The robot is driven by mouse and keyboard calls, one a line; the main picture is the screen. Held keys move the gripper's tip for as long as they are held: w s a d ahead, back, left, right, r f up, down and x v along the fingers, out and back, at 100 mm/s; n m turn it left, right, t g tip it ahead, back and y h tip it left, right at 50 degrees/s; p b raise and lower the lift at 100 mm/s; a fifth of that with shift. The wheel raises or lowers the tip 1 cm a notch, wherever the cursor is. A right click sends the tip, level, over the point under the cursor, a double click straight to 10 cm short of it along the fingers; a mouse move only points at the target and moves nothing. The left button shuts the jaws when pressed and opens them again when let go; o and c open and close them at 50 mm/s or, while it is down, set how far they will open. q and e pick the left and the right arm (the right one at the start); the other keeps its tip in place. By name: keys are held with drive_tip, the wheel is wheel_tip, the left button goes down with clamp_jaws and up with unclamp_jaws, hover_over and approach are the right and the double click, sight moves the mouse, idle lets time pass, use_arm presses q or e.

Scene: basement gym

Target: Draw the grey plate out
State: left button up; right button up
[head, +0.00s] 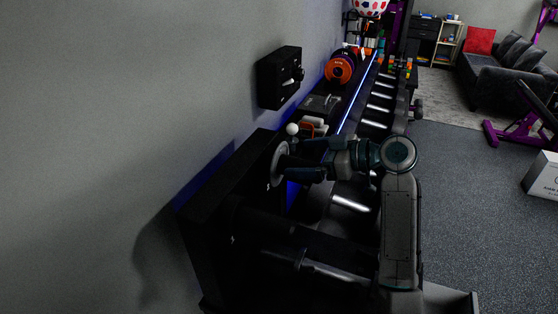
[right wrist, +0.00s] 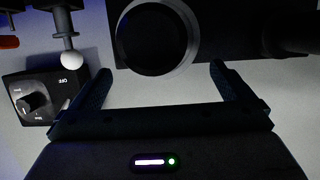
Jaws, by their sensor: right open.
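The grey plate (head: 277,164) is a round disc seen nearly edge-on at the dark unit by the wall. In the right wrist view its pale grey rim (right wrist: 187,58) surrounds a dark round face. My right gripper (head: 299,158) reaches it from the right, with its fingers spread. In the right wrist view the open fingers (right wrist: 160,70) point at the plate's lower edge, one to each side. Nothing is held between them, and whether a finger touches the rim cannot be told. My left gripper is not in view.
A white ball knob (head: 292,129) stands close behind the plate. A black wall box (head: 279,77) hangs beyond it. In the right wrist view a black dial box (right wrist: 40,99) is at left. A long rack (head: 371,112) runs along the wall.

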sight(281, 155)
drive_tip(key=a, duration=0.1)
drive_tip(key=w+a+p, duration=0.1)
drive_tip(key=a+p, duration=0.1)
drive_tip(key=shift+w+a, duration=0.1)
drive_tip(key=shift+w, duration=0.15)
drive_tip(key=shift+w+a+f, duration=0.15)
drive_tip(key=shift+a+f, duration=0.1)
drive_tip(key=shift+a, duration=0.25)
drive_tip(key=shift+d+f, duration=0.1)
drive_tip(key=shift+d, duration=0.05)
drive_tip(key=shift+c, duration=1.3)
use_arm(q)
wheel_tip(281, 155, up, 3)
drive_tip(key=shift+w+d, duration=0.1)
use_arm(e)
drive_tip(key=c, duration=0.5)
drive_tip(key=shift+c, duration=0.2)
